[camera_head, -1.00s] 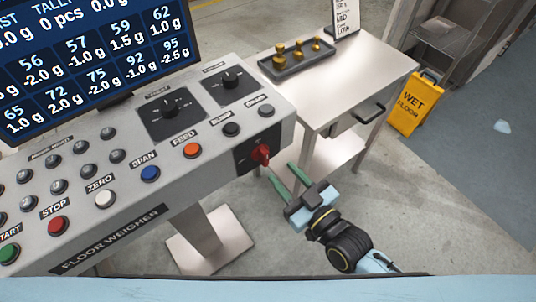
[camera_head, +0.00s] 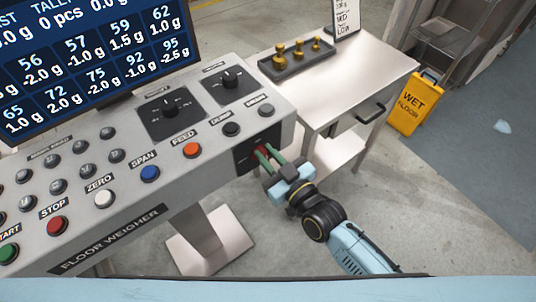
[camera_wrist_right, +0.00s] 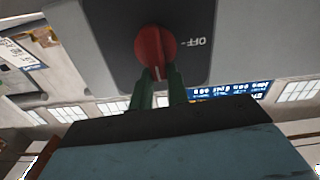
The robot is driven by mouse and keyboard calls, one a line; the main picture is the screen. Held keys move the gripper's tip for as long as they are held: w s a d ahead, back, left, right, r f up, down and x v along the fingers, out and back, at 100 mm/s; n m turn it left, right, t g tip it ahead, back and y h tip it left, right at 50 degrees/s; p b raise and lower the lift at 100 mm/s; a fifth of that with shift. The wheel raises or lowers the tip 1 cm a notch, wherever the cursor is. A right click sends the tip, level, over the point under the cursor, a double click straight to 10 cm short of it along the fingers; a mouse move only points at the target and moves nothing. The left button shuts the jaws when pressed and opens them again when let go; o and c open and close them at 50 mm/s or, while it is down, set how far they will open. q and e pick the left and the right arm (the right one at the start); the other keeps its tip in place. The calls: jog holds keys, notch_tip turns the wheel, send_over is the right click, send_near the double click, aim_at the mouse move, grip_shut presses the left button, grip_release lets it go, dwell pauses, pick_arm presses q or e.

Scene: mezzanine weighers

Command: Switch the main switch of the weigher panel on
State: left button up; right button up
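The main switch is a red rotary knob (camera_wrist_right: 154,47) on a dark plate (camera_wrist_right: 195,17) at the right end of the weigher panel (camera_head: 150,208). In the wrist view, an upside-down OFF label is right of the knob. A pale line on the knob points down, not toward OFF. My right gripper (camera_head: 263,150) is at the knob, its green fingers on either side of the grip. The fingers (camera_wrist_right: 161,75) appear closed on it, with a narrow gap between them filled by the grip at the tips. They hide part of the knob in the head view. My left gripper is out of view.
Several buttons, including an orange FEED button (camera_head: 191,150), and two black dials sit left of the switch. A steel table (camera_head: 362,73) with a dark tray (camera_head: 278,72) stands behind. A yellow wet-floor sign (camera_head: 415,104) is at right. Floor around my right arm is clear.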

grip_shut()
jog(key=shift+d+m, duration=0.1)
jog(key=shift+m, duration=0.5)
jog(key=o, duration=0.6)
grip_release()
jog(key=shift+o, duration=0.2)
jog(key=v, duration=1.3)
jog(key=shift+p, duration=0.35)
jog(key=shift+s+d, duration=0.15)
